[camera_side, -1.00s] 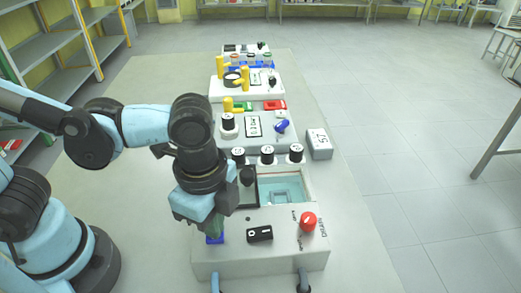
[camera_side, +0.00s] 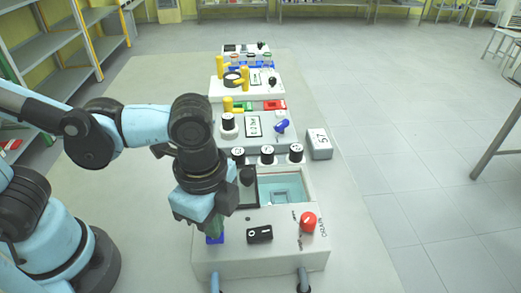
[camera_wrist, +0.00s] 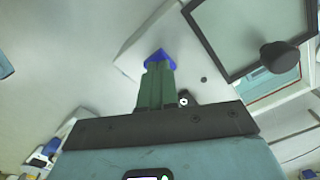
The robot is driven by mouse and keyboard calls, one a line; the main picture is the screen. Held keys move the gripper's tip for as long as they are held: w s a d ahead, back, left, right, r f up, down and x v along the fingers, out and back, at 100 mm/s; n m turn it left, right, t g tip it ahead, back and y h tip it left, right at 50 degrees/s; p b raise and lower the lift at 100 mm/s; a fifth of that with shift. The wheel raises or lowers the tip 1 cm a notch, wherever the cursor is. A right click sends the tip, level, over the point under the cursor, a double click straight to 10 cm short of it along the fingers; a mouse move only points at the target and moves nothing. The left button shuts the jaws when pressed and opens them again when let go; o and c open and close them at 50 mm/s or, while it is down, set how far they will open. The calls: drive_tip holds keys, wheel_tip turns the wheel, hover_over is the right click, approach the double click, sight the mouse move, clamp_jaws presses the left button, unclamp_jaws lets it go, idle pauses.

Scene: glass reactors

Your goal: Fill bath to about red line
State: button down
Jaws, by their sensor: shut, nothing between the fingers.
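The bath (camera_side: 205,262) is a pale box at the near end of the table. Its basin (camera_side: 283,188) shows light blue, with a glass lid in a dark frame (camera_wrist: 195,28) beside the opening; a black knob (camera_wrist: 280,57) is on the lid. My gripper (camera_side: 215,236) is shut, pointing down at the bath's left edge. Its green fingers (camera_wrist: 157,88) end at a blue piece (camera_wrist: 160,57); I cannot tell whether this is a fingertip or a button.
Black-topped round knobs (camera_side: 267,155) stand in a row behind the basin. A small pale box (camera_side: 319,143) is at the right. More devices with yellow and blue parts line the table behind. The table (camera_side: 160,100) is clear to the left.

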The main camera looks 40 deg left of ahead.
idle(0.5)
drive_tip(key=shift+r, duration=3.5)
drive_tip(key=w+a+n+t, duration=0.1)
drive_tip(key=w+a+n, duration=0.1)
drive_tip(key=w+a+n+t, duration=0.1)
drive_tip(key=w+a+n, duration=0.1)
drive_tip(key=a+n, duration=0.1)
drive_tip(key=w+a+f+n+t+h, duration=0.1)
drive_tip(key=a+n, duration=0.1)
drive_tip(key=a, duration=0.1)
drive_tip(key=shift+w+f+n, duration=0.1)
drive_tip(key=shift+w+n, duration=0.2)
drive_tip(key=shift+w, duration=0.1)
drive_tip(key=w+a+n+t+y, duration=0.1)
drive_tip(key=w+a+n+t, duration=0.2)
drive_tip(key=a+n, duration=0.4)
drive_tip(key=shift+a+t, duration=0.6)
drive_tip(key=shift+a, duration=0.5)
drive_tip(key=shift+s+d+f, duration=0.1)
